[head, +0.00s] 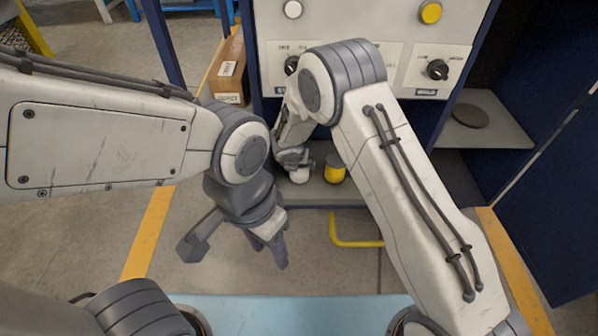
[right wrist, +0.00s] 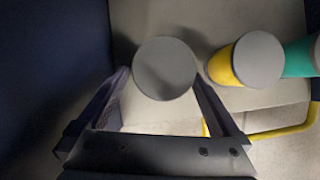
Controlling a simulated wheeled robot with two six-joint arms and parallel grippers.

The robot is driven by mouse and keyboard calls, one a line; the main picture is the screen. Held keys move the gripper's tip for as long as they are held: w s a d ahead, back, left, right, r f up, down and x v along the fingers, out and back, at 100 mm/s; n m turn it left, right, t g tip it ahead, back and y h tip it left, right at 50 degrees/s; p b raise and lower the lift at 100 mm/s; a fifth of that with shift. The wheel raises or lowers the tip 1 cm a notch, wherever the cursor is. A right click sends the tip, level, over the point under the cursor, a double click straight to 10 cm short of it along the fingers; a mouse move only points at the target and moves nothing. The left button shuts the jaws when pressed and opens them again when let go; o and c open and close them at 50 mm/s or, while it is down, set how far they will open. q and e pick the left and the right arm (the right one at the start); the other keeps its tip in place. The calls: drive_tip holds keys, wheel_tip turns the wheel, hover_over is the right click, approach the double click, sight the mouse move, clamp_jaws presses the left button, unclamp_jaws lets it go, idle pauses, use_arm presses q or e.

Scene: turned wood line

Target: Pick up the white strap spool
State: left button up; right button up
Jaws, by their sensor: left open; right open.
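The white strap spool (head: 299,175) stands on the shelf of the blue-framed station in the head view, partly hidden by my right gripper (head: 293,158). In the right wrist view, the round grey top of a spool (right wrist: 165,68), which appears to be the white one, lies between the fingertips of my open right gripper (right wrist: 162,82). I cannot tell whether the fingers touch it. My left gripper (head: 275,252) is open and empty, pointing down over the floor at the left, away from the shelf.
A yellow spool (head: 335,168) stands close to the right of the white one; it also shows in the right wrist view (right wrist: 222,68). A teal one (right wrist: 299,58) is beyond it. A yellow bar handle (head: 355,243) sits below the shelf. A cardboard box (head: 230,75) lies at left.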

drive_tip(key=b+x, duration=0.1)
drive_tip(key=x, duration=0.2)
drive_tip(key=b+x, duration=0.2)
drive_tip(key=shift+w+d+f, duration=0.2)
drive_tip(key=shift+w+d, duration=0.05)
drive_tip(key=shift+w, duration=0.15)
drive_tip(key=shift+c, duration=0.3)
drive_tip(key=shift+r, duration=0.1)
drive_tip(key=c, duration=1.3)
drive_tip(key=shift+r, duration=0.1)
